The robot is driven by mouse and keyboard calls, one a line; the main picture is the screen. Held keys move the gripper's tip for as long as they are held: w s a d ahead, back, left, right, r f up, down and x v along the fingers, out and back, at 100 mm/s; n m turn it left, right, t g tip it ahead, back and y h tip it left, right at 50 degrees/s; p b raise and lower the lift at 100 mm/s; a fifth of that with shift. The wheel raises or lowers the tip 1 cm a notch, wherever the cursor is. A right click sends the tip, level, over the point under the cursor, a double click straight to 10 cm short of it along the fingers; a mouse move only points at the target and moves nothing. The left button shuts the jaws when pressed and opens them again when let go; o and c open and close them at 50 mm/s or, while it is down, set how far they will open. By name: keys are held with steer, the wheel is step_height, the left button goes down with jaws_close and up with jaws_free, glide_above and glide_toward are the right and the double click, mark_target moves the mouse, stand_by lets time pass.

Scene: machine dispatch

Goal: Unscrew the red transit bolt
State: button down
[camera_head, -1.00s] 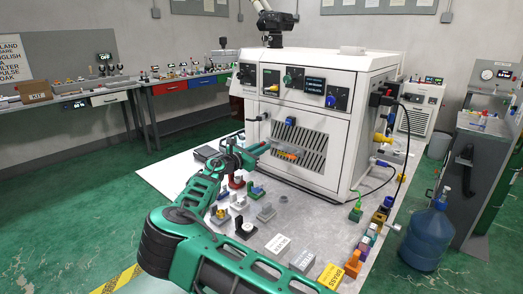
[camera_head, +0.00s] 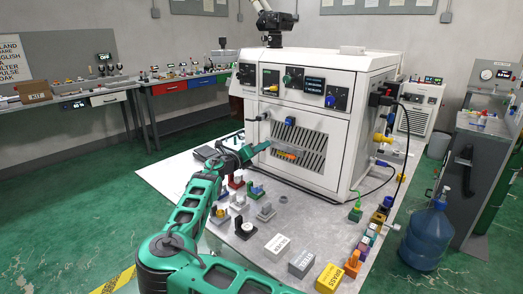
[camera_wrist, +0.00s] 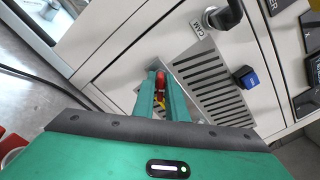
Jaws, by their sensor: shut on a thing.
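A red bolt head (camera_wrist: 160,79) shows between the two green fingers of my gripper (camera_wrist: 160,88) in the wrist view. My gripper is shut on it, close against the white machine's front (camera_head: 322,170). Yellow shows just below the red part, between the fingers. In the head view my gripper (camera_head: 266,146) reaches the left part of the machine's front, beside the slotted grille (camera_head: 313,150). The bolt's shaft is hidden, so I cannot tell how far it sits in the panel.
A blue knob (camera_wrist: 246,77) and a black knob (camera_wrist: 224,17) stick out near my gripper. Several small fixtures and labelled blocks (camera_head: 302,262) stand on the table below. A blue water jug (camera_head: 425,237) stands at the right.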

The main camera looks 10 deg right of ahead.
steer(key=shift+w+a+n, duration=0.1)
steer(key=shift+a+n, duration=0.05)
steer(key=shift+n, duration=1.45)
steer(key=c, duration=1.9)
jaws_free()
steer(key=shift+f, duration=0.1)
steer(key=v, duration=1)
steer(key=shift+s+a, duration=0.2)
steer(key=shift+a, duration=0.05)
